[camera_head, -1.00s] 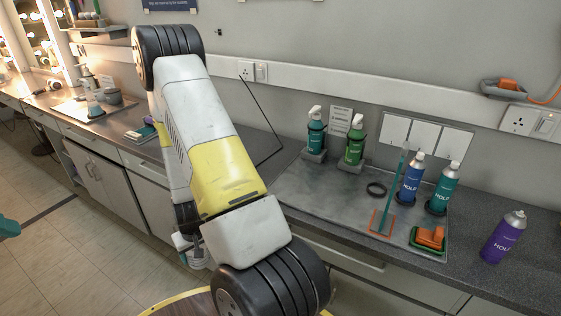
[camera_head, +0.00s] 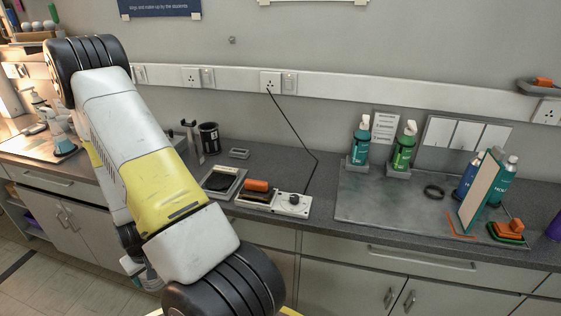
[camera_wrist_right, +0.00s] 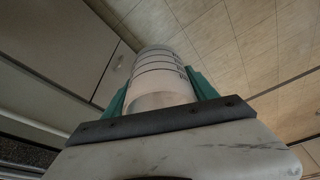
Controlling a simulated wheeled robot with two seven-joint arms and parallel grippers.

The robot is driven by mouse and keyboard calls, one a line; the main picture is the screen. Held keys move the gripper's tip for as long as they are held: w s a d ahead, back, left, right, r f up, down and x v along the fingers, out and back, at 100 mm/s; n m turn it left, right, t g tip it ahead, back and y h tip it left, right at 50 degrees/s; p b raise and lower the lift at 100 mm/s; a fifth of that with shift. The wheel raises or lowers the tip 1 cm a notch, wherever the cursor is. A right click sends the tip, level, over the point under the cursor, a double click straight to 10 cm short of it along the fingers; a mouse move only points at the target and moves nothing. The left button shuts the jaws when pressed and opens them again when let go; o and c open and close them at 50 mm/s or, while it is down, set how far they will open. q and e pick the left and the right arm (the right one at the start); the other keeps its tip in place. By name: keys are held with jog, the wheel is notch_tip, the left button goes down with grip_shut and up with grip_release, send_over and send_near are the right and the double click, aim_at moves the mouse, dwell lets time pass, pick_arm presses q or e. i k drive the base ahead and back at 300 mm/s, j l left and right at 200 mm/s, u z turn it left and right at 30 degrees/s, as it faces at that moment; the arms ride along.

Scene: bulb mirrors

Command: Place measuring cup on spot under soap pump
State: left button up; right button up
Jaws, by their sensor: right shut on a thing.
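The measuring cup (camera_wrist_right: 160,75) is a pale, clear cylinder with dark graduation lines. In the right wrist view it sits between the teal fingers of my right gripper (camera_wrist_right: 160,95), which is shut on it. In the head view the gripper (camera_head: 138,268) hangs low in front of the cabinets, partly hidden by my yellow and white arm, with the cup (camera_head: 151,279) showing below it. A pump-topped bottle (camera_head: 36,98) stands at the far left of the counter, likely the soap pump. The spot under it is too small to make out. My left gripper is not in view.
A clear and teal vessel (camera_head: 62,140) stands on a tray (camera_head: 20,146) at far left. Several bottles, including a green one (camera_head: 404,150), stand on a grey mat (camera_head: 380,200) at right.

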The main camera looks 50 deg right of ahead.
aim_at(399, 186)
jog(key=z, duration=0.45)
jog(key=i+j+z, duration=0.1)
jog(key=z, duration=0.4)
jog(key=j+z, duration=0.2)
jog(key=z, duration=0.25)
